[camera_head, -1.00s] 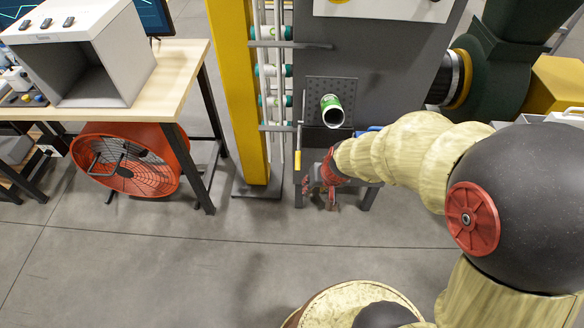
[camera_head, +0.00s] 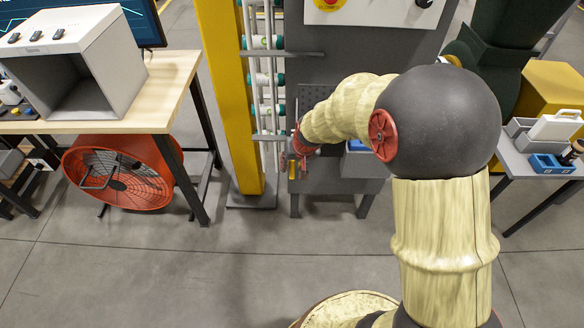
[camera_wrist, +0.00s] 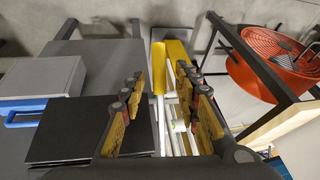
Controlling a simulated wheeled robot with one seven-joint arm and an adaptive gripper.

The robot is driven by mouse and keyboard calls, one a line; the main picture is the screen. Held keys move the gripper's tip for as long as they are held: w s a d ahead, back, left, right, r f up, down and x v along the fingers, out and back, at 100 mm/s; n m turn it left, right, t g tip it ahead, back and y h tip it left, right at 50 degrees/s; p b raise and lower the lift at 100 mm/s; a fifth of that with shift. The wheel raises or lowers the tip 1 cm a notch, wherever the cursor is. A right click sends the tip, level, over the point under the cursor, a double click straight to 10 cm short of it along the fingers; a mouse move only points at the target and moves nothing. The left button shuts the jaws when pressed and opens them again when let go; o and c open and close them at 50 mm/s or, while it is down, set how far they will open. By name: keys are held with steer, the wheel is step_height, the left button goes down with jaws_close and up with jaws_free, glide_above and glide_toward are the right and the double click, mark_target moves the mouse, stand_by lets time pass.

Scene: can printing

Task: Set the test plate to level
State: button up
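In the head view my gripper (camera_head: 298,160) is low at the machine's left front.
A yellow column (camera_head: 228,100) and a rack of white-and-green cans (camera_head: 265,78) stand just left of my gripper. A wooden table (camera_head: 165,95) and an orange fan (camera_head: 118,170) are further left. A side table (camera_head: 520,165) stands right. The floor in front is clear.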

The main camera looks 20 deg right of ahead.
steer(key=shift+x, duration=1.15)
steer(key=shift+s, duration=0.15)
steer(key=shift+c, duration=1)
jaws_close()
